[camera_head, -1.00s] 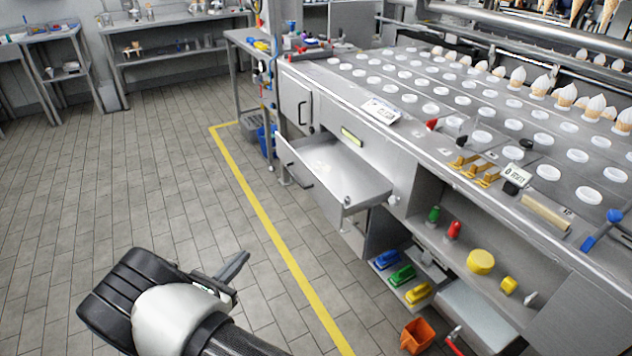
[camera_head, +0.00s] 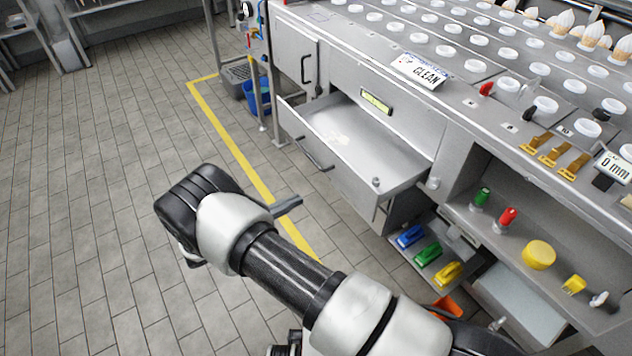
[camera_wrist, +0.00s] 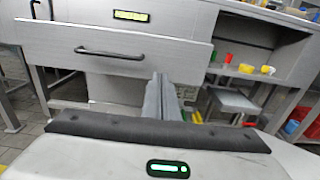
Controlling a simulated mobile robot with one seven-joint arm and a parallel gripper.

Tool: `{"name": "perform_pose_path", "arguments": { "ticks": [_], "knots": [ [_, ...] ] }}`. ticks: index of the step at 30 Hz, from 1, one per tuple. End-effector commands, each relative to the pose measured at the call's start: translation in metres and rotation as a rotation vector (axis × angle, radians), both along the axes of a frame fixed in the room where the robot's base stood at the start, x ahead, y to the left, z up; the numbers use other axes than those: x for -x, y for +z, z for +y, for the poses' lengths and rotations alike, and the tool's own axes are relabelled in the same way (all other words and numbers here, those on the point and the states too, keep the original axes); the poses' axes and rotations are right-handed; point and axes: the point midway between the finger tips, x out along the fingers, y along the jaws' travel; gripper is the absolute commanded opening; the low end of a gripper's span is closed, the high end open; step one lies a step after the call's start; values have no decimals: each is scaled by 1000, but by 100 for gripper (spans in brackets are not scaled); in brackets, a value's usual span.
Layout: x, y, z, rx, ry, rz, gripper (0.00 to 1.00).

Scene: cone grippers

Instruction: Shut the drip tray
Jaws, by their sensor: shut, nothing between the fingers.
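The drip tray (camera_head: 372,150) is a shallow metal drawer pulled out from the front of the steel machine, under a small green display. A dark bar handle (camera_head: 313,152) is on its front panel. A pale patch lies on the tray's floor. In the wrist view the tray's front panel (camera_wrist: 185,52) spans the upper left, with its handle (camera_wrist: 110,53) left of my fingers. My gripper (camera_head: 290,206) is in front of the tray and apart from it, over the floor. Its fingers also show in the wrist view (camera_wrist: 162,92), shut with nothing between them.
The steel counter (camera_head: 460,110) holds rows of white cups and a "CLEAN" sign (camera_head: 420,71). Below are an open shelf with a yellow round thing (camera_head: 538,254) and a lower rack of coloured brushes (camera_head: 428,256). A blue bucket (camera_head: 257,94) stands behind. The floor at left is clear.

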Motion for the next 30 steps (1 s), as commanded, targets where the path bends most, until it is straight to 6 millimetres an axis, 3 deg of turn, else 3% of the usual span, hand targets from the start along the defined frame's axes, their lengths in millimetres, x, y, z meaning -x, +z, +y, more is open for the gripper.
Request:
{"name": "perform_pose_path", "arguments": {
  "ticks": [18,30],
  "knots": [
    [-64,0,-96,0,-3,0,0],
    [-76,0,-112,-1,1,0,0]
  ]
}}
